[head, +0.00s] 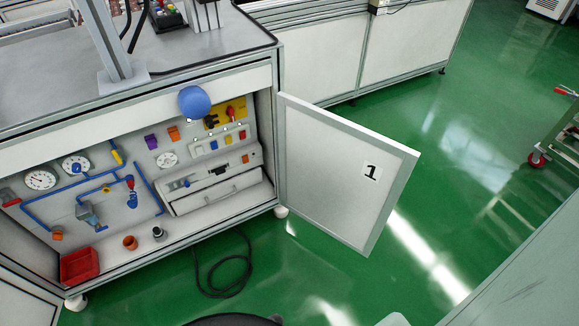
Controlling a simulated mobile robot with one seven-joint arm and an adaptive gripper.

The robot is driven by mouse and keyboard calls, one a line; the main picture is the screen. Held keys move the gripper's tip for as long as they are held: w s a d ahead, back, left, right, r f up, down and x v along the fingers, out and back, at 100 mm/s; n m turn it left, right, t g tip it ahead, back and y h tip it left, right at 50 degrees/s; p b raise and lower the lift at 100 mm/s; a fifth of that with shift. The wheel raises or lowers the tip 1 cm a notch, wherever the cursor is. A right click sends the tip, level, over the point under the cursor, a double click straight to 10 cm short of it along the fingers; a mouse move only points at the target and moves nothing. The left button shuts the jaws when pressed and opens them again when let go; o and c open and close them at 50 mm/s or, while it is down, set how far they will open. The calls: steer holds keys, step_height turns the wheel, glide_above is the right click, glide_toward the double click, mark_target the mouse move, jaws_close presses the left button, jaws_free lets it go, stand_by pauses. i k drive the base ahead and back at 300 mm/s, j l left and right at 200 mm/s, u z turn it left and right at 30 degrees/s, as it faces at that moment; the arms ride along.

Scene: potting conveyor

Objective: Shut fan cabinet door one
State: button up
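The cabinet door marked "1" (335,170) is a pale panel with a grey metal frame. It stands wide open, swung out to the right from the right edge of the cabinet opening. The open cabinet (120,96) shows its inside, with gauges, blue pipes, coloured blocks and a drawer unit (215,180). A round blue ball (194,102) shows at the top of the opening; I cannot tell what it is attached to. My gripper is not in view.
A black cable (232,280) lies looped on the green floor below the cabinet. A red bin (80,265) sits at the cabinet's lower left. A cart with a red wheel (537,160) stands at the right. Floor right of the door is clear.

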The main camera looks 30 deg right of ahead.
mark_target(346, 179)
steer(key=l+u, duration=0.85)
steer(key=l, duration=0.2)
steer(key=k+l+u, duration=0.15)
steer(key=l, duration=0.25)
steer(key=l+u, duration=0.15)
steer(key=l, duration=0.25)
steer(key=k+l+u, duration=0.2)
steer(key=l, duration=0.15)
steer(key=k+l, duration=0.15)
steer(key=l, duration=0.25)
steer(key=k+l, duration=0.15)
steer(key=l, duration=0.3)
steer(key=k+l, duration=0.15)
steer(key=l, duration=0.25)
steer(key=k+l, duration=0.15)
steer(key=l, duration=0.25)
steer(key=k+l+u, duration=0.1)
steer(key=l, duration=0.3)
steer(key=k+l+z, duration=0.25)
steer(key=k+l, duration=0.15)
steer(key=k, duration=0.15)
